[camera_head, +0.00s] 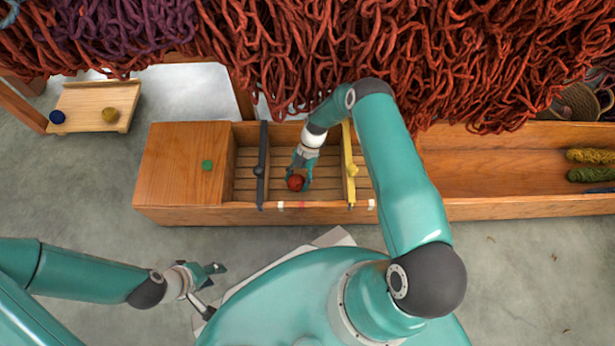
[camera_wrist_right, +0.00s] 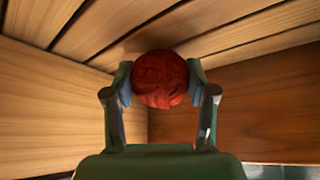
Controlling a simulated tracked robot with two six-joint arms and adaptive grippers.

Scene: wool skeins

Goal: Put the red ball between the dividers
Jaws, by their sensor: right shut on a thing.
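The red ball (camera_head: 296,183) is in the slatted part of the long wooden box, near its front wall. From above it shows between the black divider (camera_head: 262,165) on its left and the yellow divider (camera_head: 349,165) on its right. My right gripper (camera_head: 299,178) is shut on the ball. In the right wrist view the ball (camera_wrist_right: 165,79) sits between both fingertips, over slats beside wooden walls. I cannot tell whether it touches the slats. My left gripper (camera_head: 212,289) is open and empty, in front of the box at lower left.
Red wool skeins (camera_head: 420,60) hang over the back of the box. A green disc (camera_head: 207,165) lies on the box's left top. A small wooden stand (camera_head: 92,97) at upper left holds a blue ball (camera_head: 57,117) and a mustard ball (camera_head: 110,115). Yarn skeins (camera_head: 592,156) lie at far right.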

